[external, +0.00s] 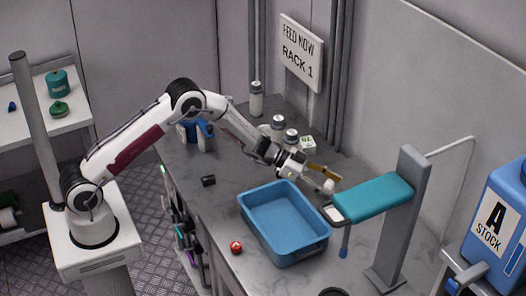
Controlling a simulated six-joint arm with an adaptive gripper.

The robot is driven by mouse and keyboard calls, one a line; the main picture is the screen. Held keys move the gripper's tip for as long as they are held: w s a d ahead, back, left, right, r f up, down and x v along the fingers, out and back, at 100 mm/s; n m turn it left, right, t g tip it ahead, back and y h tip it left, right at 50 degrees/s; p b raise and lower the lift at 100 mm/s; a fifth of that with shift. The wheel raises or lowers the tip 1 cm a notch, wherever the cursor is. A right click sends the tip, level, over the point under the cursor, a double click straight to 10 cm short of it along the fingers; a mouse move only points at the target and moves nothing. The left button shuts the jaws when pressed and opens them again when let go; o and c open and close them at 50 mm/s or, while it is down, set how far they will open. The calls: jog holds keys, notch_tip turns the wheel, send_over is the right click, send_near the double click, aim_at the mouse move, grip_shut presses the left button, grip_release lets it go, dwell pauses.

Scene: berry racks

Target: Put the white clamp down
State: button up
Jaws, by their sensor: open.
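My gripper (328,181) is at the end of the arm, above the far right corner of the blue tray and just left of the teal padded stand. Its jaws are open. A small white piece (329,187) shows at the fingertips; it is too small to tell whether it is the white clamp or part of my gripper. Another white patch (335,213) shows at the near left end of the teal pad, and I cannot tell whether it is a separate thing. No other white clamp can be made out.
The blue tray (247,208) looks empty. The teal pad (372,198) juts from a grey post (404,215). A red ball (236,247) and a black block (208,181) lie left of the tray. Several white bottles (278,123) stand behind. A blue stock container (494,225) is at far right.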

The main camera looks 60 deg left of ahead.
aim_at(331, 184)
jog(key=c, duration=0.9)
jog(key=shift+r, duration=5)
jog(key=shift+w, duration=0.1)
